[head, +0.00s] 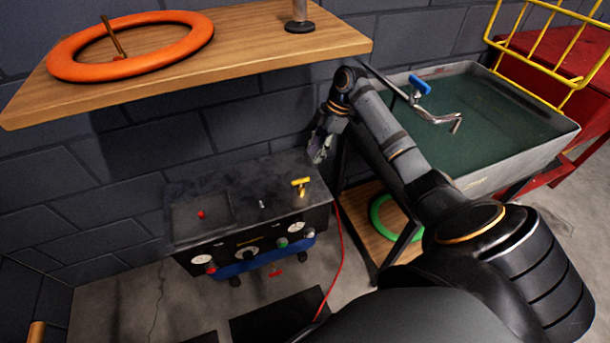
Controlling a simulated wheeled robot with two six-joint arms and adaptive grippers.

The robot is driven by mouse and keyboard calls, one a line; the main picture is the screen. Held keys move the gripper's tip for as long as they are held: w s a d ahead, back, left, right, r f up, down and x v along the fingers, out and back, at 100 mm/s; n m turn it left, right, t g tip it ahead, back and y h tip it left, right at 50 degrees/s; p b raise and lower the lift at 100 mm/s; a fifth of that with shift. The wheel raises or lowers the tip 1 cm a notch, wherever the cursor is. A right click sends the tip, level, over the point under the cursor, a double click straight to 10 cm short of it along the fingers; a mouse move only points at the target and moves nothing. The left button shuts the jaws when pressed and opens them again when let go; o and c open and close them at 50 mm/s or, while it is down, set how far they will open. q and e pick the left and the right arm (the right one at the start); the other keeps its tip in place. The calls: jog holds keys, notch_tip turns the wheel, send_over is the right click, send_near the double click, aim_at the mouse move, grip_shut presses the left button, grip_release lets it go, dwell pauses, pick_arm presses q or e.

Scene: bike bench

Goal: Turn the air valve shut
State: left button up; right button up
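A dark compressor box (240,229) with dials and knobs on its front stands low in the middle. A yellow-handled valve (300,186), which looks like the air valve, sits on its top near the right end. My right arm reaches in from the lower right. Its gripper (320,149) hangs near the wall, above and slightly right of the yellow handle, apart from it in the picture. The gripper is small and seen from behind, so I cannot tell whether its fingers are open. My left gripper is not in view.
A wooden shelf (250,42) with an orange ring (130,46) overhangs the compressor at upper left. A sink (480,125) with a blue-handled tap (420,86) stands right. A red hose (341,250) runs down from the box. A green ring (379,222) lies on a lower shelf.

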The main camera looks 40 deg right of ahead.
aim_at(302, 180)
jog(key=b+x, duration=0.1)
jog(key=x, duration=0.9)
jog(key=shift+a+f+b, duration=0.1)
jog(key=shift+f+b, duration=0.1)
jog(key=shift+b, duration=0.2)
jog(key=shift+f, duration=0.15)
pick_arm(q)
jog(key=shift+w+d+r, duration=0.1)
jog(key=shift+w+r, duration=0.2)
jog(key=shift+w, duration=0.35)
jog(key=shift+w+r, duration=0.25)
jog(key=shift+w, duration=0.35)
pick_arm(e)
grip_shut()
